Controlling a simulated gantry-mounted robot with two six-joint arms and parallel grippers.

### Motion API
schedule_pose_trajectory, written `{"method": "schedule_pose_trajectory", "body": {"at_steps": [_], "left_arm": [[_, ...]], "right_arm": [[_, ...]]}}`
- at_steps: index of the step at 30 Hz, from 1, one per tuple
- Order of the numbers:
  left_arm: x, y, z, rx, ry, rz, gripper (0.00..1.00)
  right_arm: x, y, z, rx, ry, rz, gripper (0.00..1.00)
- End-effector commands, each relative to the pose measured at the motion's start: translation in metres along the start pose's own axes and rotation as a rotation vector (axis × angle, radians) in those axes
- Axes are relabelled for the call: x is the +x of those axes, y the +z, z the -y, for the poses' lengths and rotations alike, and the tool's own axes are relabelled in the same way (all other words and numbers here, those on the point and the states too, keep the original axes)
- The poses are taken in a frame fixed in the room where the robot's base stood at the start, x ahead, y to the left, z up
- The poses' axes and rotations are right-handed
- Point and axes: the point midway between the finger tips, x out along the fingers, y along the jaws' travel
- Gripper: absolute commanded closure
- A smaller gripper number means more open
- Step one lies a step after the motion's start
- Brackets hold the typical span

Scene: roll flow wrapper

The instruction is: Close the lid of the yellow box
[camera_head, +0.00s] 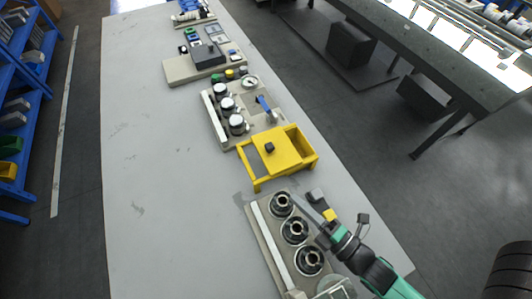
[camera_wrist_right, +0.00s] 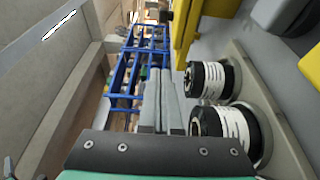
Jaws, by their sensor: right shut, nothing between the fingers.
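The yellow box (camera_head: 304,150) stands on the table, and part of its open inside shows at its right. Its flat yellow lid (camera_head: 284,152) carries a black knob (camera_head: 270,147) and lies shifted to the left, partly over a yellow frame. My right gripper (camera_head: 312,206) is shut and empty, below the box in the head view and apart from it. In the right wrist view, its fingers (camera_wrist_right: 161,100) are together, and a yellow part of the box (camera_wrist_right: 184,30) shows at the top. My left gripper is not in view.
A fixture with several black round holders (camera_head: 295,230) stands beside my right gripper. Another fixture with several white-topped cylinders (camera_head: 228,104) and a blue lever (camera_head: 264,103) stands beyond the box. The left part of the table (camera_head: 165,190) is clear.

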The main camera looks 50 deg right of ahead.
Motion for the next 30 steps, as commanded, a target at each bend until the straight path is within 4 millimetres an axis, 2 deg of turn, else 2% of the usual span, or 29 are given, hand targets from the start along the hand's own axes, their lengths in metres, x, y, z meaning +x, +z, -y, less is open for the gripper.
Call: {"method": "schedule_pose_trajectory", "body": {"at_steps": [1,8,23,25,30], "left_arm": [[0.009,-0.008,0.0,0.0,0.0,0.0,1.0],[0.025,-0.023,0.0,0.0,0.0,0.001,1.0],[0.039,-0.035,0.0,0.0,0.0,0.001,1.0],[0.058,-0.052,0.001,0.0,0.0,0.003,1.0],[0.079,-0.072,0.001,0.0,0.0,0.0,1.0]], "right_arm": [[0.012,0.0,-0.007,0.0,0.003,0.0,1.0],[0.063,0.0,-0.007,0.001,0.003,0.0,1.0],[0.173,0.0,-0.003,0.001,0.002,0.0,1.0],[0.171,0.01,-0.011,-0.003,-0.003,0.014,1.0],[0.165,0.02,-0.008,-0.001,-0.005,0.003,1.0]]}}
